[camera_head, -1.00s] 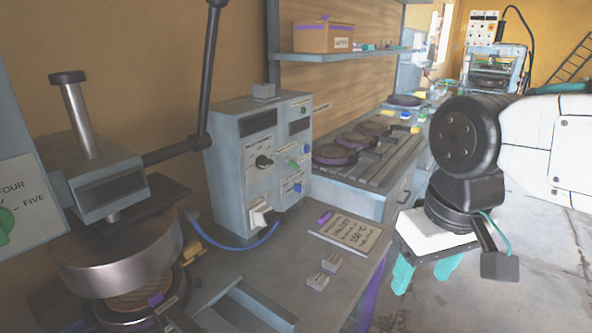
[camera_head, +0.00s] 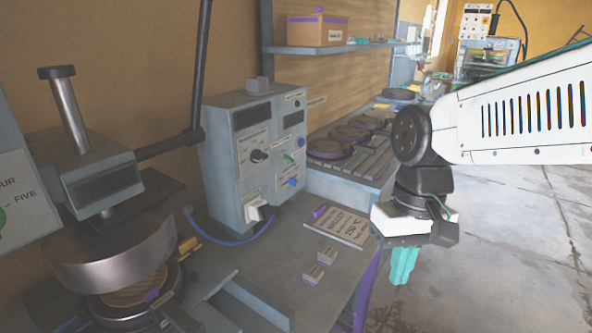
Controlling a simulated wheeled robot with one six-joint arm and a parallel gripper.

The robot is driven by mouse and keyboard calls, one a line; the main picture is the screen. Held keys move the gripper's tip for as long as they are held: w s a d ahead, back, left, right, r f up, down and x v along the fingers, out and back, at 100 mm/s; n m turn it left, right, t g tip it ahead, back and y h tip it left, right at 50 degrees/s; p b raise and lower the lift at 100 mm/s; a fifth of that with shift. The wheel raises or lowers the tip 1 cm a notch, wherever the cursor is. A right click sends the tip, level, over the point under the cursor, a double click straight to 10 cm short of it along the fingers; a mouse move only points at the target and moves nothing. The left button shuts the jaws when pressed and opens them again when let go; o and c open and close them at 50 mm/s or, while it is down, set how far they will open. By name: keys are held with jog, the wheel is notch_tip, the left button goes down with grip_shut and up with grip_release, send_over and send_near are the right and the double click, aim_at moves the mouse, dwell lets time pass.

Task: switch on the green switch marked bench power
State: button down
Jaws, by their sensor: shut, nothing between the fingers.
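A grey control box (camera_head: 224,165) stands on the bench in the middle of the view. A small green switch (camera_head: 288,159) sticks out of its front, between blue parts above and below. The labels beside it are too small to read, and I cannot tell its on or off position. My gripper (camera_head: 402,268) is at the right of the view, past the bench's right edge, with its teal fingers pointing down. It is shut and empty, well apart from the box.
A metal press (camera_head: 110,250) with a long lever stands at the left. A white plug (camera_head: 259,211) with a blue cable is at the box's lower front. A sign plate (camera_head: 338,227) and two small blocks lie on the bench. Round plates (camera_head: 330,148) lie behind.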

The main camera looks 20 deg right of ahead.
jog(key=w+a+f+m+y, duration=0.4)
jog(key=w+m+y, duration=0.2)
jog(key=w, duration=0.4)
jog(key=w+a+f+m+y, duration=0.4)
jog(key=w+m+y, duration=0.15)
jog(key=w, duration=0.35)
jog(key=w+d+f+m+t, duration=0.1)
jog(key=w+d+m+t, duration=0.4)
jog(key=w, duration=0.6)
jog(key=w+d+f+m+t, duration=0.2)
jog(key=w+d+m+t, duration=0.3)
jog(key=w+m+t, duration=0.5)
jog(key=shift+w+d+t+h, duration=0.4)
jog(key=shift+w+t, duration=0.1)
jog(key=shift+t, duration=0.2)
jog(key=shift+m, duration=0.25)
